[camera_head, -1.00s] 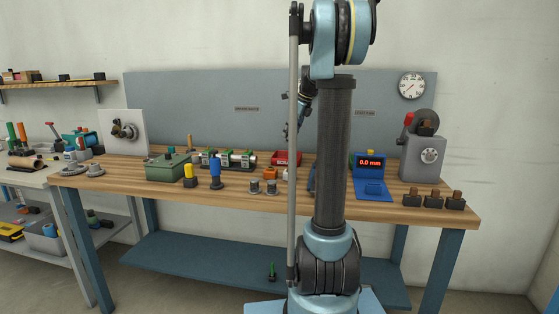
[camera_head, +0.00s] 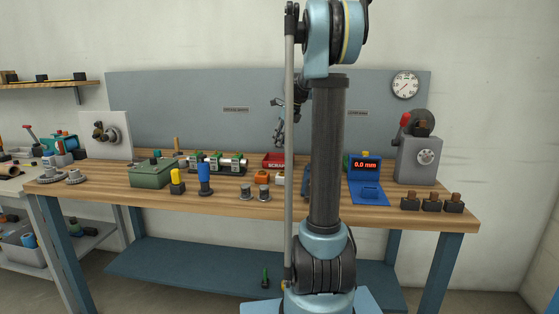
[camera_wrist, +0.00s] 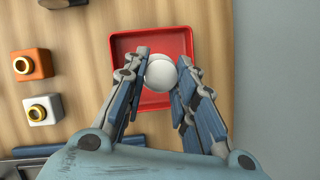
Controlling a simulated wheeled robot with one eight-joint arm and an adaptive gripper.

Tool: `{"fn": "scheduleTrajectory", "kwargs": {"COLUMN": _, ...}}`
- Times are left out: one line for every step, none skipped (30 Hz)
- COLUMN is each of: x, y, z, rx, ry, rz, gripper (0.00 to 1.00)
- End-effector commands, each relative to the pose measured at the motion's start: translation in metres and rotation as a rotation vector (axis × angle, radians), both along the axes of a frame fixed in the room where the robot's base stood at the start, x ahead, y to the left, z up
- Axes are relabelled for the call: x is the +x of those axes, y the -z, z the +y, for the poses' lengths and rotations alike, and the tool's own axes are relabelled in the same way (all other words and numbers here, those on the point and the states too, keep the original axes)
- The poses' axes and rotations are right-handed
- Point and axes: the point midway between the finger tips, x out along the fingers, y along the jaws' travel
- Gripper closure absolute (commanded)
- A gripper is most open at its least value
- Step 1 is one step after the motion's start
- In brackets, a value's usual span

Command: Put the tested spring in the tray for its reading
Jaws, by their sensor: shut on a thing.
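My gripper (camera_wrist: 160,85) is shut on a pale round thing (camera_wrist: 161,75), seen end-on in the wrist view. It looks like the spring, but its coils cannot be made out. The held thing is over the red tray (camera_wrist: 120,45), and a second pale edge shows just behind it. I cannot tell whether that edge is part of it. In the head view my gripper (camera_head: 280,138) is above the red tray (camera_head: 268,164), whose front reads SCRAP. The blue reading device (camera_head: 366,192) shows 0.0 mm. Any other tray may be hidden behind my arm.
An orange block (camera_wrist: 32,64) and a white block (camera_wrist: 42,109), each with a brass ring, lie left of the tray. A green box (camera_head: 151,174), yellow and blue tools, and dark blocks (camera_head: 431,204) stand on the bench. The grey press (camera_head: 419,160) is at right.

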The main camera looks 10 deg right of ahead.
Motion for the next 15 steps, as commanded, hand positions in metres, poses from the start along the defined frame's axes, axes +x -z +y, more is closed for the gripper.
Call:
{"fn": "scheduleTrajectory", "kwargs": {"x": 0.0, "y": 0.009, "z": 0.0, "rx": 0.0, "ry": 0.0, "rz": 0.0, "gripper": 1.0}}
{"fn": "scheduleTrajectory", "kwargs": {"x": 0.0, "y": 0.013, "z": 0.0, "rx": 0.0, "ry": 0.0, "rz": 0.0, "gripper": 1.0}}
{"fn": "scheduleTrajectory", "kwargs": {"x": 0.0, "y": 0.018, "z": 0.0, "rx": 0.0, "ry": 0.0, "rz": 0.0, "gripper": 1.0}}
{"fn": "scheduleTrajectory", "kwargs": {"x": 0.0, "y": 0.021, "z": 0.0, "rx": 0.0, "ry": 0.0, "rz": 0.0, "gripper": 1.0}}
{"fn": "scheduleTrajectory", "kwargs": {"x": 0.0, "y": 0.024, "z": 0.0, "rx": 0.0, "ry": 0.0, "rz": 0.0, "gripper": 1.0}}
{"fn": "scheduleTrajectory", "kwargs": {"x": 0.0, "y": 0.027, "z": 0.0, "rx": 0.0, "ry": 0.0, "rz": 0.0, "gripper": 1.0}}
{"fn": "scheduleTrajectory", "kwargs": {"x": 0.0, "y": 0.028, "z": 0.0, "rx": 0.0, "ry": 0.0, "rz": 0.0, "gripper": 1.0}}
{"fn": "scheduleTrajectory", "kwargs": {"x": 0.0, "y": 0.03, "z": 0.0, "rx": 0.0, "ry": 0.0, "rz": 0.0, "gripper": 1.0}}
{"fn": "scheduleTrajectory", "kwargs": {"x": 0.0, "y": 0.032, "z": 0.0, "rx": 0.0, "ry": 0.0, "rz": 0.0, "gripper": 1.0}}
{"fn": "scheduleTrajectory", "kwargs": {"x": 0.0, "y": 0.033, "z": 0.0, "rx": 0.0, "ry": 0.0, "rz": 0.0, "gripper": 1.0}}
{"fn": "scheduleTrajectory", "kwargs": {"x": 0.0, "y": 0.035, "z": 0.0, "rx": 0.0, "ry": 0.0, "rz": 0.0, "gripper": 1.0}}
{"fn": "scheduleTrajectory", "kwargs": {"x": 0.0, "y": 0.039, "z": 0.0, "rx": 0.0, "ry": 0.0, "rz": 0.0, "gripper": 1.0}}
{"fn": "scheduleTrajectory", "kwargs": {"x": 0.0, "y": 0.043, "z": 0.0, "rx": 0.0, "ry": 0.0, "rz": 0.0, "gripper": 1.0}}
{"fn": "scheduleTrajectory", "kwargs": {"x": 0.0, "y": 0.047, "z": 0.0, "rx": 0.0, "ry": 0.0, "rz": 0.0, "gripper": 1.0}}
{"fn": "scheduleTrajectory", "kwargs": {"x": 0.0, "y": 0.053, "z": 0.0, "rx": 0.0, "ry": 0.0, "rz": 0.0, "gripper": 1.0}}
